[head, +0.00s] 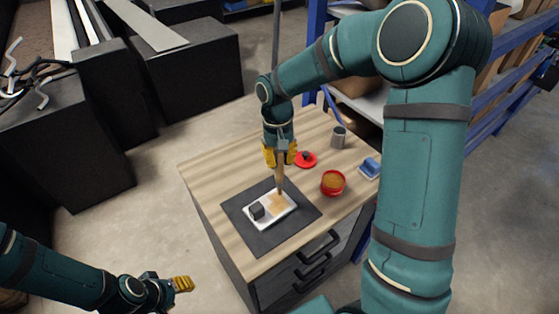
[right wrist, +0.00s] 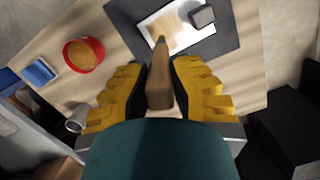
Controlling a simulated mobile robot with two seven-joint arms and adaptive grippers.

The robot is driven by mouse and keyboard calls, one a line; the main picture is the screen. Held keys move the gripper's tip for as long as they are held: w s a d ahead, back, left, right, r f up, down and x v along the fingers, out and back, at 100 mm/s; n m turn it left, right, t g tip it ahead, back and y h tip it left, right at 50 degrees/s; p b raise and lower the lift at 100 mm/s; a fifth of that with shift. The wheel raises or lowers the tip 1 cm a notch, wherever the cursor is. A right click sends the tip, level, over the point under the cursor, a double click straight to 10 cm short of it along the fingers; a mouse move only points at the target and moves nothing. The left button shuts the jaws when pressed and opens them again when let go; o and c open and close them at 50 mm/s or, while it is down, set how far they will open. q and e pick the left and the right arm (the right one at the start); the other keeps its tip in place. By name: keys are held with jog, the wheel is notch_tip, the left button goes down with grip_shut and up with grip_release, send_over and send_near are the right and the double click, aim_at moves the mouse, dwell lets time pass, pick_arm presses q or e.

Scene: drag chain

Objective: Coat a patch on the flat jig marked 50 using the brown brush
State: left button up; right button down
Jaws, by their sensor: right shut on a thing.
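My right gripper (head: 279,153) is shut on the brown brush (head: 280,176), which points down at the white flat jig (head: 282,213). In the right wrist view the brush (right wrist: 159,85) lies between the yellow fingers (right wrist: 159,90). A tan patch (head: 279,202) shows on the jig at the brush's lower end; whether the tip touches it I cannot tell. A dark grey block (head: 257,210) sits at the jig's left end. No number is readable on the jig. My left gripper (head: 182,284) is away from the cabinet at lower left; its jaw opening is unclear.
The jig lies on a dark mat (head: 255,238) on a wooden cabinet top (head: 209,165). A red pot with tan contents (head: 333,183), a red lid (head: 305,159), a grey cup (head: 339,137) and a blue block (head: 370,168) stand right of the mat. The left top is clear.

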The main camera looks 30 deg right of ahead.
notch_tip(320, 180, up, 2)
jog(key=shift+s+d+p, duration=0.1)
jog(key=shift+p, duration=0.35)
jog(key=shift+r+p, duration=0.35)
jog(key=shift+r, duration=0.4)
jog(key=shift+a, duration=0.2)
